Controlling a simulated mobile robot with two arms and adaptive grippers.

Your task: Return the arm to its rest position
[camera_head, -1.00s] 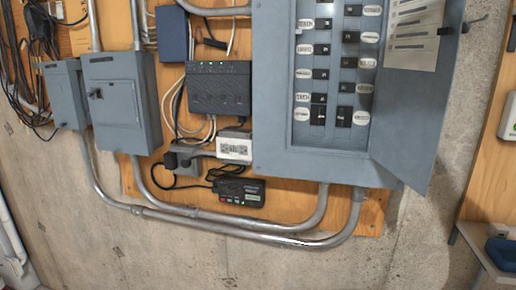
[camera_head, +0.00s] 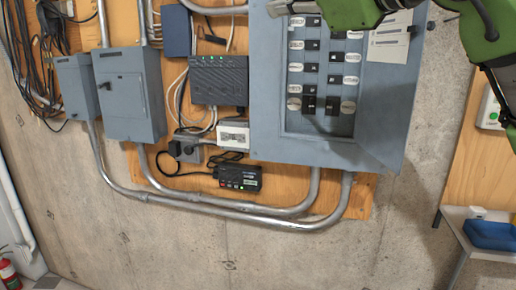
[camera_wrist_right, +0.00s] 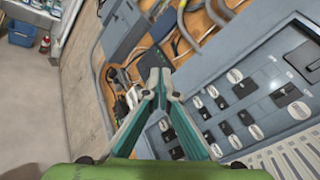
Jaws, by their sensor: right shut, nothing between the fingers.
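My right arm (camera_head: 350,12) is green and crosses the top right of the head view, in front of the upper part of the open grey breaker panel (camera_head: 265,110). Its gripper (camera_head: 272,8) shows only in part at the top edge of that view. In the right wrist view the gripper's teal and grey fingers (camera_wrist_right: 157,82) meet at their tips, with nothing between them. Breaker switches (camera_wrist_right: 240,88) lie beyond them on the right. My left gripper is not in view.
The panel's door (camera_head: 386,120) stands open on the right. Two grey boxes (camera_head: 128,90), a black router (camera_head: 217,82) and metal conduits (camera_head: 215,222) are on the wall. A blue bin (camera_head: 490,234) sits on a shelf at lower right. A red fire extinguisher (camera_head: 8,272) stands at lower left.

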